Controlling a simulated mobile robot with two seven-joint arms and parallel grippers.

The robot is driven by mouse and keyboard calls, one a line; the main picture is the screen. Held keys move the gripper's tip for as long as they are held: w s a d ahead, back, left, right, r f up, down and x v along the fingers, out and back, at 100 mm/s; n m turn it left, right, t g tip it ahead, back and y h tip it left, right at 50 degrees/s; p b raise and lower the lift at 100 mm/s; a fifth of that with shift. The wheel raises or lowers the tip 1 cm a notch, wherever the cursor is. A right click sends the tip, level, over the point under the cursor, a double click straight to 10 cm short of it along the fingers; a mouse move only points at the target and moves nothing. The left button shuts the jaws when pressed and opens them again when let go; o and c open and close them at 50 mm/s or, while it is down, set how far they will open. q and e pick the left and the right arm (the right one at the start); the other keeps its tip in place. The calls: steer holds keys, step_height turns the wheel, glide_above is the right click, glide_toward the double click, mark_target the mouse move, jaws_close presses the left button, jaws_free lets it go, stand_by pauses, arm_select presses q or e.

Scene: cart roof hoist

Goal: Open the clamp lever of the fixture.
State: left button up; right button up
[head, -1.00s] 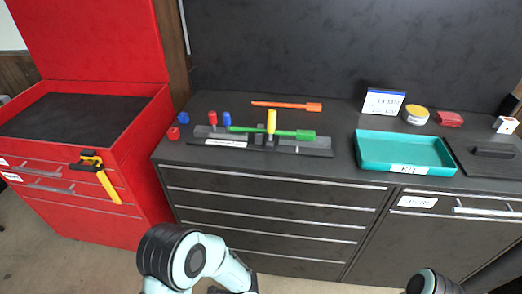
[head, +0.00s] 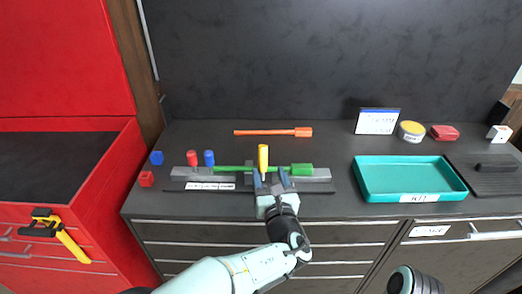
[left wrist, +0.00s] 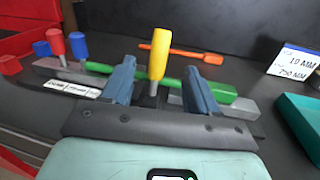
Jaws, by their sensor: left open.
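The fixture (head: 230,187) is a low grey block with a dark base and a white label on the counter. A green-handled tool (head: 300,170) lies along it. The clamp lever (head: 263,157) has a yellow handle and stands upright at the fixture's middle. It also shows in the left wrist view (left wrist: 158,55). My left gripper (head: 271,181) is open at the front of the fixture. In the left wrist view its two fingers (left wrist: 160,88) stand to either side of the yellow lever's lower part, with gaps on both sides. My right gripper is not in view.
Red and blue knobs (head: 192,158) rise at the fixture's left end. An orange tool (head: 275,132) lies behind it. A teal tray (head: 361,181) is at right, with a sign (head: 377,121) and yellow tin (head: 412,131) behind. A red cabinet (head: 125,200) stands at left.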

mark_target(262, 152)
arm_select(q)
steer(key=w, duration=0.3)
steer(key=w+a+p, duration=0.1)
steer(key=w, duration=0.3)
steer(key=w+a, duration=0.1)
steer(key=w, duration=0.2)
steer(key=shift+w+f+p, duration=0.15)
steer(key=shift+w+p, duration=0.1)
steer(key=shift+p, duration=0.15)
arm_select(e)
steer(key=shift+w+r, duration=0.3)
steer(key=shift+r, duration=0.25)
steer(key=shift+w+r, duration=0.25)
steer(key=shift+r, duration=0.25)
arm_select(q)
jaws_close()
